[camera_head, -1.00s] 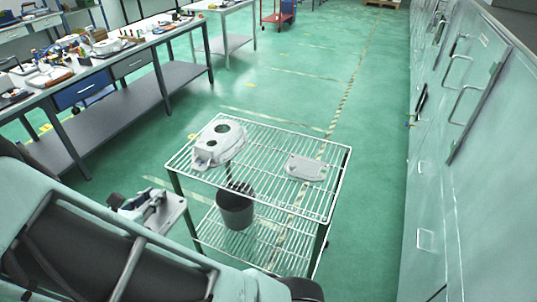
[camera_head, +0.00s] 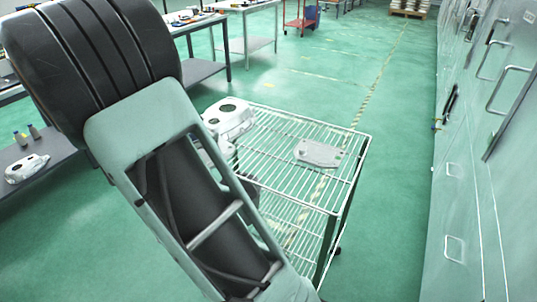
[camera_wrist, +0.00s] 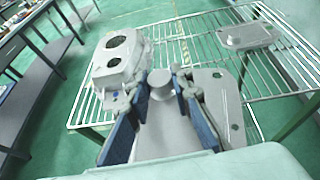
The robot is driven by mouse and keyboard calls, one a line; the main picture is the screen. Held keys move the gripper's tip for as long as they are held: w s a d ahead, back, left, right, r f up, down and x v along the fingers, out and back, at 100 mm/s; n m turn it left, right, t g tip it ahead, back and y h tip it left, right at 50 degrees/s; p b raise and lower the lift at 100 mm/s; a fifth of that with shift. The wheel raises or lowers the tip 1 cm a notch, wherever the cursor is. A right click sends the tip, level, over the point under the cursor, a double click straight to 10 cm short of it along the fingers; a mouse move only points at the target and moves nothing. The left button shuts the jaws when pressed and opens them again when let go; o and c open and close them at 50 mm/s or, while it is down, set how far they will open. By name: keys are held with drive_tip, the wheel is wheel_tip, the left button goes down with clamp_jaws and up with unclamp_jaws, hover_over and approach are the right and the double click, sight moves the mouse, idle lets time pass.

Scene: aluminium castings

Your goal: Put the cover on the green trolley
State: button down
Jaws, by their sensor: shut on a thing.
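My gripper (camera_wrist: 162,88) is shut on a grey cast cover (camera_wrist: 225,105) in the wrist view. The held cover overlaps the near part of the shelf there; its height above the wires cannot be told. In the head view my arm hides most of the gripper and cover. Another flat grey cover (camera_head: 319,153) lies on the shelf's right half, also in the wrist view (camera_wrist: 247,35).
A grey housing with round openings (camera_head: 230,117) stands on the shelf's left part, close to my gripper in the wrist view (camera_wrist: 118,60). A workbench (camera_head: 200,68) stands at the left and cabinets (camera_head: 480,170) line the right. Bare wire lies around the lying cover.

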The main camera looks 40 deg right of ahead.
drive_tip(key=d+f+m+g+b, duration=0.1)
drive_tip(key=d+f+b, duration=0.1)
drive_tip(key=d+b, duration=0.5)
drive_tip(key=m+g+b, duration=0.1)
drive_tip(key=b, duration=0.7)
hover_over(265, 141)
drive_tip(key=shift+h, duration=0.4)
drive_tip(key=f, duration=0.7)
drive_tip(key=shift+s+a+f, duration=0.25)
drive_tip(key=shift+s+f, duration=0.05)
drive_tip(key=shift+f, duration=0.05)
drive_tip(key=shift+w+d+f+b, duration=0.15)
drive_tip(key=shift+f+b, duration=0.05)
drive_tip(key=shift+f, duration=0.8)
drive_tip(key=shift+w+d+f+b, duration=0.1)
drive_tip(key=shift+w+f+b, duration=0.05)
drive_tip(key=shift+f, duration=0.8)
drive_tip(key=shift+f, duration=0.1)
drive_tip(key=c, duration=1.7)
unclamp_jaws()
